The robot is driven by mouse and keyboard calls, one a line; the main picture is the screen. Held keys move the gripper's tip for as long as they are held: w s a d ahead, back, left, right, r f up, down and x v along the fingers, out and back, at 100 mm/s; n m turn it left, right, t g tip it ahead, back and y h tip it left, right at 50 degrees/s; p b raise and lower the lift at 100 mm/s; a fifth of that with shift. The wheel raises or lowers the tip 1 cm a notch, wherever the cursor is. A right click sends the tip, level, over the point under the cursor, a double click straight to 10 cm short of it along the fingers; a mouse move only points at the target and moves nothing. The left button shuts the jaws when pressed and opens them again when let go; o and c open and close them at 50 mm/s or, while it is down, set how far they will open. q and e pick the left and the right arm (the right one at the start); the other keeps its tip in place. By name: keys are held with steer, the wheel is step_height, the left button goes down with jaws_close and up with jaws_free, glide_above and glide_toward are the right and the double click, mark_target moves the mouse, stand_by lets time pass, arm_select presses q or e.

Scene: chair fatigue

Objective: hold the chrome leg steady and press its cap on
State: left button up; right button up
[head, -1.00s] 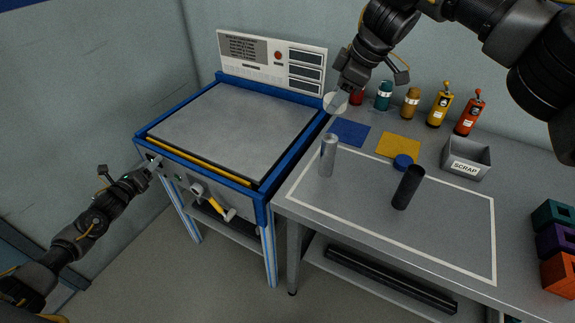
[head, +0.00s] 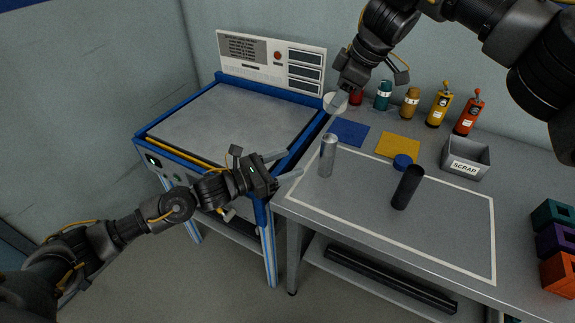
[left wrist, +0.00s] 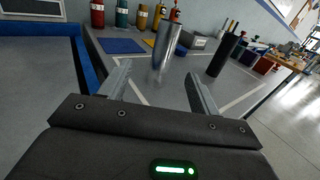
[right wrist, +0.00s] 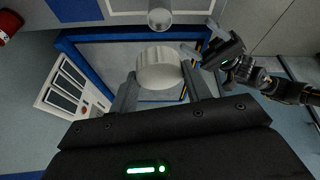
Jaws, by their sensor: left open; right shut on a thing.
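The chrome leg (head: 328,156) stands upright on the bench, near the left end of the white outlined area. It also shows in the left wrist view (left wrist: 167,47), ahead of the fingers, and at the top of the right wrist view (right wrist: 160,14). My left gripper (head: 287,164) is open and empty, just left of the leg and pointing toward it, not around it. My right gripper (head: 343,99) is shut on a pale round cap (right wrist: 159,70), held above and behind the leg. The cap also shows in the head view (head: 334,104), apart from the leg.
A black leg (head: 408,187) stands right of the chrome leg, with a blue cap (head: 402,161) near it. Blue (head: 348,132) and yellow (head: 398,145) mats lie behind. Several bottles and a scrap bin (head: 466,157) stand further back. The blue-framed machine (head: 230,125) is at left.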

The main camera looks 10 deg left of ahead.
mark_target(321, 154)
arm_select(q)
steer(key=shift+s+d+r, duration=0.1)
steer(key=shift+s+d, duration=0.15)
steer(key=shift+d, duration=0.05)
arm_select(e)
steer(key=shift+a, duration=0.1)
arm_select(q)
steer(key=x, duration=1.2)
steer(key=c, duration=1.2)
steer(key=shift+w, duration=0.1)
arm_select(e)
steer(key=shift+g, duration=0.6)
steer(key=shift+w+f, duration=0.15)
steer(key=shift+f, duration=1.9)
